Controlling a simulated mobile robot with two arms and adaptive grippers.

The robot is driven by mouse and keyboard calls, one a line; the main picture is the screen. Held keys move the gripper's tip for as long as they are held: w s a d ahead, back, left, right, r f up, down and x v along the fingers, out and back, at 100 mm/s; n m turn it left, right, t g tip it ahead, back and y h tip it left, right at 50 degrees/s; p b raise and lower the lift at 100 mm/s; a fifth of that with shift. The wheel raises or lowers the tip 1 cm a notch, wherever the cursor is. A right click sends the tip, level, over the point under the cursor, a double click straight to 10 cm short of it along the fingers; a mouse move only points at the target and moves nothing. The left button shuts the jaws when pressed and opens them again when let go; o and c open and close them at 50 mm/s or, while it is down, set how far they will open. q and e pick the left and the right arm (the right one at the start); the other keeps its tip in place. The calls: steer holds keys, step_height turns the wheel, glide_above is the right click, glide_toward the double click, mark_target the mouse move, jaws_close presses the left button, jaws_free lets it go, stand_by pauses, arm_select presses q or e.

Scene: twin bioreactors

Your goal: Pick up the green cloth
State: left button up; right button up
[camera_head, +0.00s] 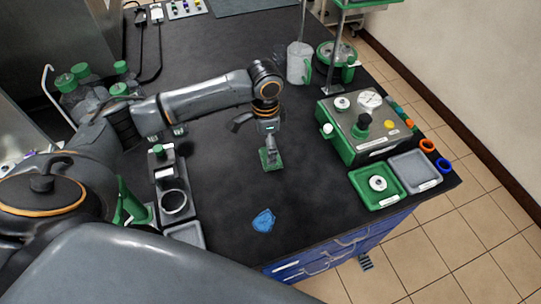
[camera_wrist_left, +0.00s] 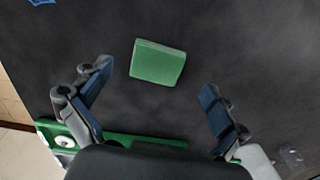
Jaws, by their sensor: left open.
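The green cloth (camera_head: 268,164) is a small folded pad lying flat on the black bench top, near the middle in the head view. In the left wrist view the green cloth (camera_wrist_left: 157,63) lies ahead of the fingers and between their lines, with nothing touching it that I can see. My left gripper (camera_head: 269,142) is above the cloth in the head view and hides part of it. In the left wrist view my left gripper (camera_wrist_left: 157,78) is open and empty, its two fingers wide apart. My right gripper is not in view.
A blue cloth (camera_head: 263,221) lies nearer the bench's front edge. A green control box (camera_head: 355,125), a green tray (camera_head: 366,192) and a grey tray (camera_head: 414,170) stand to the right. A jug (camera_head: 299,62) is behind. A ring holder (camera_head: 173,203) is at left. The bench around the cloth is clear.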

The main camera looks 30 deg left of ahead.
mark_target(266, 156)
arm_select(q)
step_height(266, 156, down, 4)
steer(key=shift+s+r+p, duration=0.15)
steer(key=shift+p, duration=0.3)
steer(key=shift+f, duration=0.4)
steer(key=shift+c, duration=0.4)
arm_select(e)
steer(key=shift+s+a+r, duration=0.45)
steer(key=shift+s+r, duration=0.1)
arm_select(q)
steer(key=c, duration=0.9)
steer(key=shift+c, duration=0.3)
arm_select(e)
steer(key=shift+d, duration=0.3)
arm_select(q)
steer(key=shift+r, duration=0.1)
